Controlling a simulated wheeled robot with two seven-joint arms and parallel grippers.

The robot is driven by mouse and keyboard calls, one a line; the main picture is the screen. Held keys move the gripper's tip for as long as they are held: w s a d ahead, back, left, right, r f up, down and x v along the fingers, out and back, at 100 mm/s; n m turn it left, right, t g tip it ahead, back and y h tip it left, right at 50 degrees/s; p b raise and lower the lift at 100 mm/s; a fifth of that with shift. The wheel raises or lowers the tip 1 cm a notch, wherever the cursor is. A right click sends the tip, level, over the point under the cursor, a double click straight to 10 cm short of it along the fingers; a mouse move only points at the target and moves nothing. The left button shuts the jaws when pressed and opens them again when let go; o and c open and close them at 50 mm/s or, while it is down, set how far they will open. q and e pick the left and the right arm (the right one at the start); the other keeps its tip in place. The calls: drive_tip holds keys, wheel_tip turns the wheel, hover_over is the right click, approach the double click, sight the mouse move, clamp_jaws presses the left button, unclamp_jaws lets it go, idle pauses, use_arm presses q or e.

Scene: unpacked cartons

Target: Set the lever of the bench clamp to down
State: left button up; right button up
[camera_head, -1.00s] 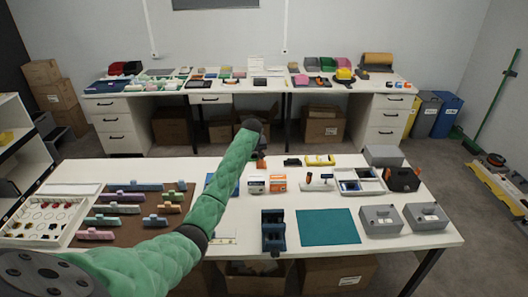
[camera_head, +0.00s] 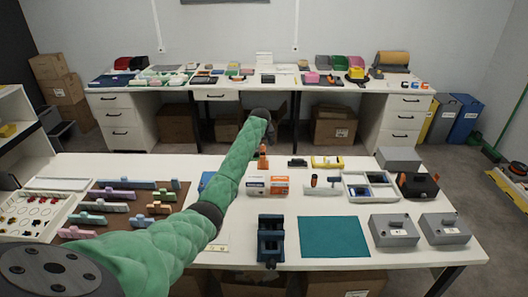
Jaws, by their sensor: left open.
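A dark blue vise-like device (camera_head: 270,240) stands at the front middle of the near table; it looks like the bench clamp, but its lever cannot be made out. A smaller fixture with a dark and orange upright handle (camera_head: 314,181) stands behind it to the right. My left arm reaches in from the lower left over the table. My left gripper (camera_head: 267,131) is at the arm's far end, well behind the blue device and apart from it. Its jaws are open, though the fingers are mostly hidden and small. My right gripper is out of view.
A teal mat (camera_head: 333,237) lies right of the blue device, with two grey boxes (camera_head: 394,231) beyond. A brown board (camera_head: 125,212) with coloured blocks lies left. A second table (camera_head: 330,86) stands at the back.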

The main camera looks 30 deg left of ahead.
sight(263, 146)
use_arm(q)
drive_tip(key=p+x, duration=0.1)
drive_tip(key=x, duration=0.4)
drive_tip(key=shift+w+f, duration=0.1)
drive_tip(key=shift+f, duration=0.05)
drive_tip(key=shift+w+a+f+p, duration=0.1)
drive_tip(key=shift+f+p, duration=0.25)
drive_tip(key=shift+f, duration=0.1)
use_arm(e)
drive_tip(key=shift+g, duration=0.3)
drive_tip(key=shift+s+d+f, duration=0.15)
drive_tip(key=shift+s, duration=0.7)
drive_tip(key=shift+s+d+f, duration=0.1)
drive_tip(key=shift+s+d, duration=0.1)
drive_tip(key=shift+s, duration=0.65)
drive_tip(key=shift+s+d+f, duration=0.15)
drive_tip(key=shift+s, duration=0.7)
use_arm(q)
clamp_jaws()
